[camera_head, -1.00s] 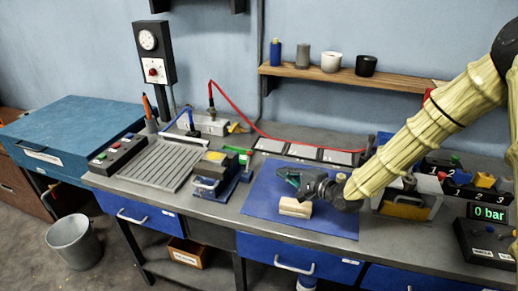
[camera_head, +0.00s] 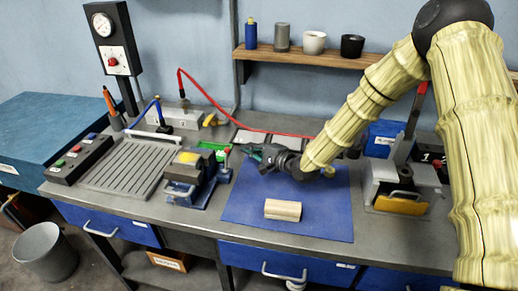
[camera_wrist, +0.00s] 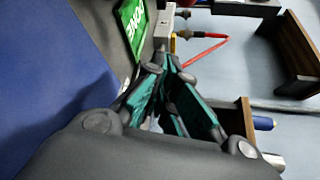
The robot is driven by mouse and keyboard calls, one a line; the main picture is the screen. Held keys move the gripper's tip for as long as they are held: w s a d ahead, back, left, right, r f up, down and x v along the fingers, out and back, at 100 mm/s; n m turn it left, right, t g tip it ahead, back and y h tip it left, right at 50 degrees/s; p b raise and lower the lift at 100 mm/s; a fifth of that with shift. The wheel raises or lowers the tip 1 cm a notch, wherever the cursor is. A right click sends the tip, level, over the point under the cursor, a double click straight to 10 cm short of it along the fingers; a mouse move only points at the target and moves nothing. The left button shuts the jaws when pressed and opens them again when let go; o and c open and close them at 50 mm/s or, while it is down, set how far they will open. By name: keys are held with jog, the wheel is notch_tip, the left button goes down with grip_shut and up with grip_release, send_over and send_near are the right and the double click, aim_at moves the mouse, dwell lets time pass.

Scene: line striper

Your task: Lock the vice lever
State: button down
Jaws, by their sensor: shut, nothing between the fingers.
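The vice (camera_head: 195,178) stands on the bench left of the blue mat, a blue and grey body with a yellow block at its top. A red-tipped part, perhaps its lever (camera_head: 227,150), shows at its right back; its exact position is hard to tell. My gripper (camera_head: 246,150) is over the back left of the mat, just right of the red tip. Its teal fingers are shut and empty, pointing left. In the wrist view the fingers (camera_wrist: 167,62) come together at their tips; I cannot make out the vice there.
A wooden block (camera_head: 283,210) lies on the blue mat (camera_head: 310,228). A green sign (camera_wrist: 133,25) shows in the wrist view. A ribbed tray (camera_head: 130,165) lies left of the vice. A red hose (camera_head: 195,82) runs behind. A device with a tall red-topped handle (camera_head: 408,125) stands right.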

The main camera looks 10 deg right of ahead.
aim_at(226, 160)
jog(key=shift+x, duration=0.75)
jog(key=shift+w, duration=0.35)
jog(key=shift+w+a+r+p, duration=0.1)
jog(key=shift+a+r+p, duration=0.1)
jog(key=shift+a+p, duration=0.4)
jog(key=shift+s+a+p, duration=0.35)
jog(key=shift+s+a, duration=0.1)
jog(key=shift+s, duration=0.1)
jog(key=shift+s+a+r+p, duration=0.2)
jog(key=shift+s+r, duration=0.05)
jog(key=shift+s, duration=0.2)
jog(key=shift+s+a+r+p, duration=0.2)
jog(key=shift+s, duration=0.25)
jog(key=shift+a+f, duration=0.1)
jog(key=shift+s+b, duration=0.15)
jog(key=shift+b, duration=0.25)
jog(key=shift+s+r+n, duration=0.1)
jog(key=shift+r+n, duration=0.1)
jog(key=shift+n, duration=0.1)
